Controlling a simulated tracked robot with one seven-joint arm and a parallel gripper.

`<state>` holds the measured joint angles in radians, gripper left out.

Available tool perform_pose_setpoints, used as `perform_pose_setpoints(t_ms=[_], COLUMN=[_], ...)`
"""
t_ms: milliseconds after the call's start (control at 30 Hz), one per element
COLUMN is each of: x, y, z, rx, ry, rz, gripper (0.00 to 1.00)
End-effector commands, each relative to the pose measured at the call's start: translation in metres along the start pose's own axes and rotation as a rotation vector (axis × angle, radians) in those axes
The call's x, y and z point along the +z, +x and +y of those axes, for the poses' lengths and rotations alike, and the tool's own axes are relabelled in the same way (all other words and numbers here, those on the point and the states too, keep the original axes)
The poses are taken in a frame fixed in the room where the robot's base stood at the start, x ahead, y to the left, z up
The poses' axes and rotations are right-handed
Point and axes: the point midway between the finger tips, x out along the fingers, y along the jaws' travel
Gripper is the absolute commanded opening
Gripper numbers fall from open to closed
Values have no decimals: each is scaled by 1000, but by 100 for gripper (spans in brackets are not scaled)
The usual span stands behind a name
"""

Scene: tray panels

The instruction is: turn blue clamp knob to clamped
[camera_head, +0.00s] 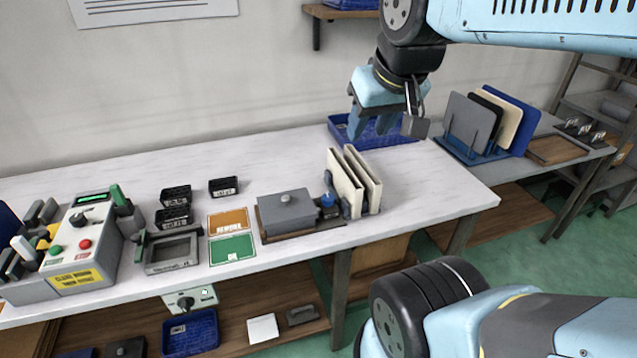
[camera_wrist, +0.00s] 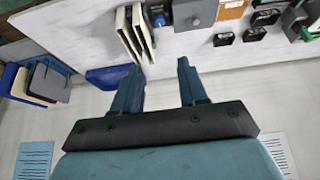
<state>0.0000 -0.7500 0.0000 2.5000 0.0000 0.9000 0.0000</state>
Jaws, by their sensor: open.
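The blue clamp knob (camera_head: 327,200) sits at the right end of a grey block fixture (camera_head: 287,210) on the white table, close beside two upright cream panels (camera_head: 352,180). In the wrist view the blue knob (camera_wrist: 159,20) shows near the top, just right of the cream panels (camera_wrist: 130,35). My gripper (camera_head: 383,124) is open and empty, in the air behind and above the panels, apart from the knob. Its two fingers also show in the wrist view (camera_wrist: 158,78). The knob's exact turn angle is too small to tell.
A blue tray (camera_head: 400,138) lies behind the panels. Orange and green cards (camera_head: 232,248) and several black bins (camera_head: 175,196) lie left of the fixture. A control box (camera_head: 83,240) stands at far left. A rack of panels (camera_head: 485,125) stands at right.

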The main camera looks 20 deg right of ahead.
Motion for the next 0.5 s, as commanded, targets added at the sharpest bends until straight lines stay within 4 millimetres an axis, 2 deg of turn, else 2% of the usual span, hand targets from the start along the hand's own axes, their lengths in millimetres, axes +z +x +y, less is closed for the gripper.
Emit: perform_pose_setpoints(t_ms=[67, 300, 500], x=[0, -8, -32], y=[0, 7, 36], z=[0, 0, -1], rx=[0, 5, 10], ry=[0, -52, -237], rz=[0, -26, -110], gripper=[43, 65, 65])
